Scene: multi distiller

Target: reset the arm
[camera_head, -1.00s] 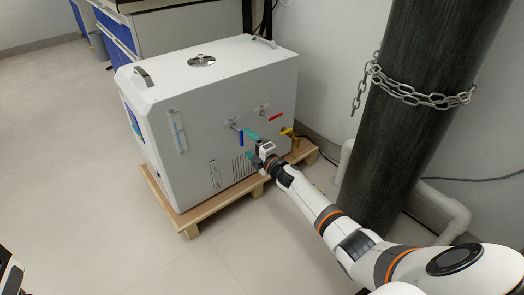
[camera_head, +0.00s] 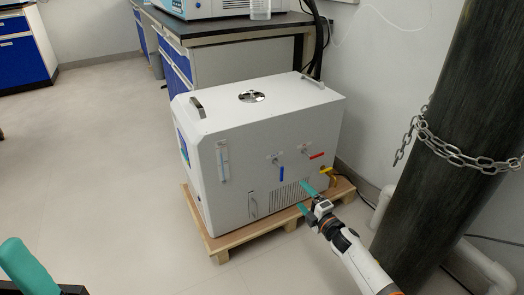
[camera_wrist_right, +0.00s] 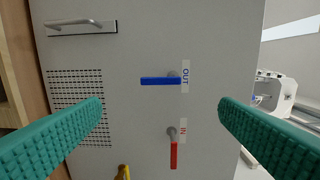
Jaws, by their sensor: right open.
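My right arm comes in from the lower right in the head view. Its gripper (camera_head: 306,198) is open and empty in front of the white machine (camera_head: 262,150), below and right of the blue valve handle (camera_head: 282,173). In the right wrist view, its teal fingers (camera_wrist_right: 161,105) are spread wide. The blue handle (camera_wrist_right: 160,81), marked OUT, and the red handle (camera_wrist_right: 173,154), marked IN, show between them, with nothing gripped. A teal finger of my left gripper (camera_head: 27,268) shows at the lower left edge of the head view; the rest is cut off.
The machine stands on a wooden pallet (camera_head: 240,236). A yellow handle (camera_head: 326,170) sits low on its right side. A dark cylinder with a chain (camera_head: 455,152) and white pipes (camera_head: 384,205) stand close to my right arm. A bench (camera_head: 235,28) is behind. The floor at left is clear.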

